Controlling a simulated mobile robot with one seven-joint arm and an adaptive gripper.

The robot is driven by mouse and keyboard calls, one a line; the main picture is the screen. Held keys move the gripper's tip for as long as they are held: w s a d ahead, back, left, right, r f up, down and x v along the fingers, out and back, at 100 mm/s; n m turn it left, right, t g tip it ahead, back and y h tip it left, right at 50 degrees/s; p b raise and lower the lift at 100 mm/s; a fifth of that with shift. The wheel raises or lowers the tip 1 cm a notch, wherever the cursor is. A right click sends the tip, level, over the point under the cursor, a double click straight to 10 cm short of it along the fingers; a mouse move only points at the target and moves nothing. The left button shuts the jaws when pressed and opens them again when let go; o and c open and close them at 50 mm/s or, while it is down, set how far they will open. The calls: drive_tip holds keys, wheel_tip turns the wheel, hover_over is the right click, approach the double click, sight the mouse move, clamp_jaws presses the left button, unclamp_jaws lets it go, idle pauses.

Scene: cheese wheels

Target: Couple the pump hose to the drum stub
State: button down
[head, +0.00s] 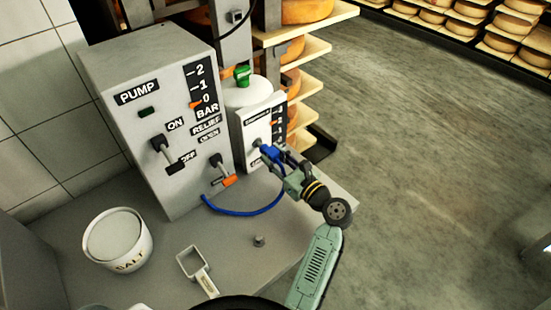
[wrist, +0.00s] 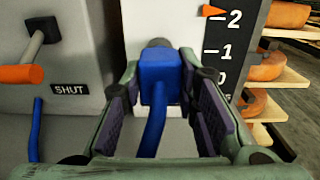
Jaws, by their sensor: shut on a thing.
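The blue hose end (wrist: 160,80) is between the pads of my gripper (wrist: 163,100), which is shut on it. The blue hose (head: 243,212) loops from the low front of the pump box (head: 158,100) to my gripper (head: 277,158). The drum (head: 248,95) is white with a labelled front panel (head: 262,125). The hose end points at this panel, and the grey stub (wrist: 157,43) shows just beyond it. The two appear to meet, but I cannot tell whether the hose end is seated on the stub.
The pump's black lever (head: 162,147) and orange-tipped relief lever (head: 228,180) stick out left of my gripper. A salt tub (head: 118,240), a scoop (head: 195,265) and a small grey knob (head: 259,240) are on the bench (head: 215,235). Cheese shelves (head: 315,80) stand behind the drum.

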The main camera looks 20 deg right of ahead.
drive_tip(key=shift+x, duration=1.15)
drive_tip(key=c, duration=1.2)
unclamp_jaws()
drive_tip(key=v, duration=1.2)
drive_tip(key=shift+r, duration=0.1)
